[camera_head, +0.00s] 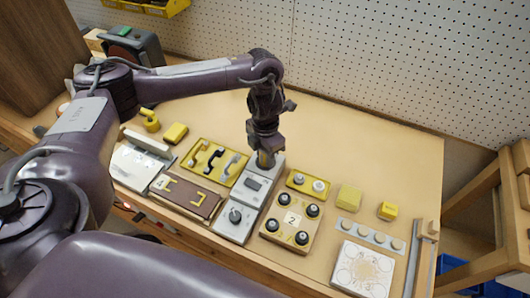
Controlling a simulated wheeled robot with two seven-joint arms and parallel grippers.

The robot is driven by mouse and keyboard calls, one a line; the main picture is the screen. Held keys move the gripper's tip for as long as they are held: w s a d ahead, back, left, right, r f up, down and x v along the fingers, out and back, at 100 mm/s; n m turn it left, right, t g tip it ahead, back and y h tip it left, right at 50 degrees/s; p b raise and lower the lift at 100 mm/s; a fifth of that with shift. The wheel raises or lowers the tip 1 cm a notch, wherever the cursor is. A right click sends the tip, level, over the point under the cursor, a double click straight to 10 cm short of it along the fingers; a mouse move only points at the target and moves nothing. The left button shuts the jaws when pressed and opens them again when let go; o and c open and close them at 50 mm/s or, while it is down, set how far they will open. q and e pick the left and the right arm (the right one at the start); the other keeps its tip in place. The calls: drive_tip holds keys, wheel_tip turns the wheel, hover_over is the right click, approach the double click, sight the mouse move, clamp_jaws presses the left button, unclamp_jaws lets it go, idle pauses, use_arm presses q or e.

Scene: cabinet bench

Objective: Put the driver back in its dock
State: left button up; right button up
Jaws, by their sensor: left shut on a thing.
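My left gripper (264,148) comes down from above at the middle of the bench. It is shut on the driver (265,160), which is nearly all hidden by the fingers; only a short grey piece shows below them. The gripper is over the far end of a long light-grey unit (248,202) with a dark rectangle and a dark round knob on its top. This looks like the dock, but I cannot clearly see an opening in it. I cannot tell whether the driver touches it. My right gripper is not in view.
A yellow tray with dark and grey hooks (188,157) lies left of the unit. The back right of the bench (370,150) is clear.

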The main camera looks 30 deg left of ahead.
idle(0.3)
use_arm(q)
drive_tip(key=o, duration=1.3)
drive_tip(key=shift+c, duration=0.2)
wheel_tip(320, 180, up, 7)
drive_tip(key=p, duration=0.7)
drive_tip(key=shift+f, duration=0.1)
